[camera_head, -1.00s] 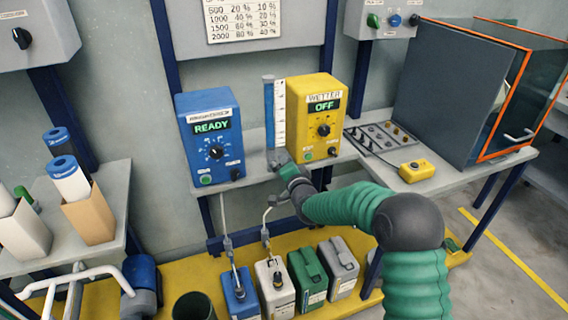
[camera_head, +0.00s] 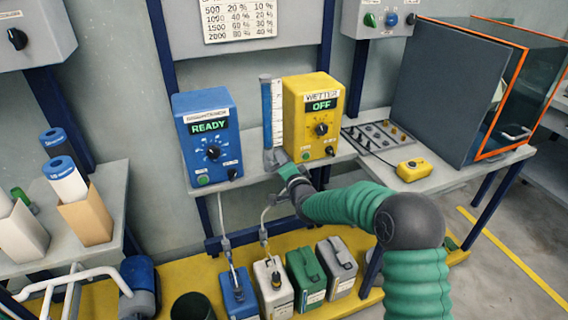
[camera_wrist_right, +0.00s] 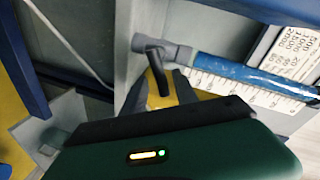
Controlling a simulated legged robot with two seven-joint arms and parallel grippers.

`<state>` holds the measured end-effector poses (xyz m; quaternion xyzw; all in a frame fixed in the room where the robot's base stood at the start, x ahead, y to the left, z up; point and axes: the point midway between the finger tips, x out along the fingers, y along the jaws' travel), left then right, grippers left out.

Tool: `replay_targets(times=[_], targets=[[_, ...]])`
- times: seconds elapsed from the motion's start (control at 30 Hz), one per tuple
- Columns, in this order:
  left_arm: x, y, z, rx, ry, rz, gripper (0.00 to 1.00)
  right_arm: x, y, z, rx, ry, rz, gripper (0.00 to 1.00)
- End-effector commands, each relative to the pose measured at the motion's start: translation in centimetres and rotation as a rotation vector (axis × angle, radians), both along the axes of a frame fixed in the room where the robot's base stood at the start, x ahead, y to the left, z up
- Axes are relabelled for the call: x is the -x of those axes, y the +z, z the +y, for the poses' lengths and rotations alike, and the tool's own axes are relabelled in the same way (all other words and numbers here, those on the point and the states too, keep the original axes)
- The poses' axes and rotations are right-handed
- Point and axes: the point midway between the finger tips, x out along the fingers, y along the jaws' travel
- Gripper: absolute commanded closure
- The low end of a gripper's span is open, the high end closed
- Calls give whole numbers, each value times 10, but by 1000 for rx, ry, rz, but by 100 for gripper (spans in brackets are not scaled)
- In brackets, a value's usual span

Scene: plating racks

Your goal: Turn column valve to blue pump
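The blue pump (camera_head: 210,165) reads READY and stands on the bench. The yellow WETTER pump (camera_head: 308,125) reads OFF to its right. The blue column (camera_head: 267,115) with a white scale stands between them. In the right wrist view, the column (camera_wrist_right: 228,72) joins a grey fitting with a black valve handle (camera_wrist_right: 157,72). My right gripper (camera_head: 276,166) is at the column's foot and covers the valve in the head view. In the wrist view its dark fingers (camera_wrist_right: 158,88) are apart, on either side of the handle; contact is unclear. My left gripper is out of view.
Several jugs (camera_head: 306,276) stand on the yellow floor platform below, with hoses running up. A yellow box (camera_head: 414,169) and a panel (camera_head: 378,136) lie on the bench at right. A dark-walled enclosure with orange edges (camera_head: 500,90) stands behind them.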

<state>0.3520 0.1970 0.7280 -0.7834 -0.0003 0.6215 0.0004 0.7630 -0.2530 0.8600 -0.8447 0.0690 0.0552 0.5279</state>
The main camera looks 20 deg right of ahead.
Motion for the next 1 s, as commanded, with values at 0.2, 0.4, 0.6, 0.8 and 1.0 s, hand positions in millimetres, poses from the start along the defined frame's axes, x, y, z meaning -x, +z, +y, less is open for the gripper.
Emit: replay_targets(times=[0.2,0.4,0.6,0.8,1.0], targets=[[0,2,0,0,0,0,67,9,3,1,0,1,0,65],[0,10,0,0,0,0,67,56,12,3,2,-1,2,65],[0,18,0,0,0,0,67,115,21,6,2,0,1,65],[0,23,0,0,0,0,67,155,26,8,0,-1,2,65],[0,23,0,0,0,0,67,165,26,9,-1,-1,1,65]])
